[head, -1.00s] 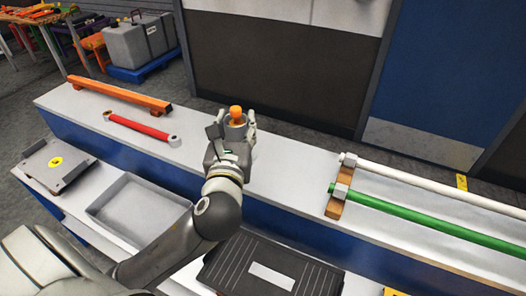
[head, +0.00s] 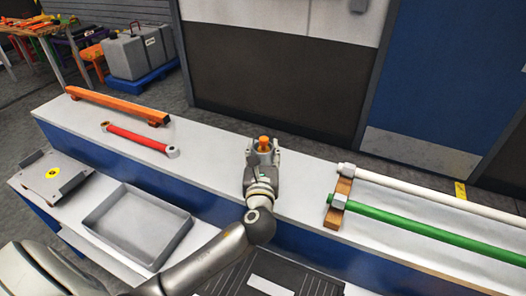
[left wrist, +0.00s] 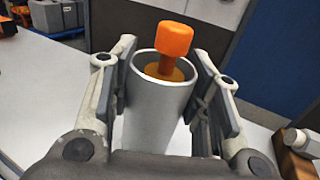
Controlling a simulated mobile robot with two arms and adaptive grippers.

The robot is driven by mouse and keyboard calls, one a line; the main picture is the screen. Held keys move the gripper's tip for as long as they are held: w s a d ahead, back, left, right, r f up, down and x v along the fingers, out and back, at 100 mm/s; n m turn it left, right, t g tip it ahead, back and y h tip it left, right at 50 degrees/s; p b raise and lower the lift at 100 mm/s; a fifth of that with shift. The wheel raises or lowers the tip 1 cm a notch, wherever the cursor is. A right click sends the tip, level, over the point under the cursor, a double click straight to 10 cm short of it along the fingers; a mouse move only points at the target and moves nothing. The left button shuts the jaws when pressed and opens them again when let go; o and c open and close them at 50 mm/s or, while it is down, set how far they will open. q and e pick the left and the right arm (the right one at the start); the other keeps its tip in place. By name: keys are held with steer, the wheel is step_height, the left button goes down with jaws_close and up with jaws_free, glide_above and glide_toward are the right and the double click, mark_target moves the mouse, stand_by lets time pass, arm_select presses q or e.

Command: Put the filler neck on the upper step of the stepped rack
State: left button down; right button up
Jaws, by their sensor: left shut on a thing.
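The filler neck, which I take to be the grey open tube (left wrist: 160,108) with an orange knobbed piece (left wrist: 172,45) in its mouth, is upright in my left gripper (head: 263,153). In the left wrist view the finger pads flank the tube on both sides, and the gripper is shut on it. The stepped rack is blue with pale tops; its upper step (head: 215,150) runs along the back, its lower step (head: 75,205) in front. The gripper and tube are over the upper step's middle; whether the tube's base touches it is hidden. My right gripper is out of view.
On the upper step, an orange bar (head: 118,105) and a red rod (head: 138,138) lie left; white (head: 430,192) and green (head: 430,232) poles rest right on a wooden block (head: 338,205). The lower step holds a grey tray (head: 118,208) and a black ribbed case (head: 240,275).

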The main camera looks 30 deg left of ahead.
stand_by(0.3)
arm_select(q)
steer(key=c, duration=0.8)
jaws_free()
steer(key=shift+f, duration=0.1)
steer(key=shift+s, duration=0.1)
steer(key=b+v, duration=0.2)
steer(key=v, duration=1)
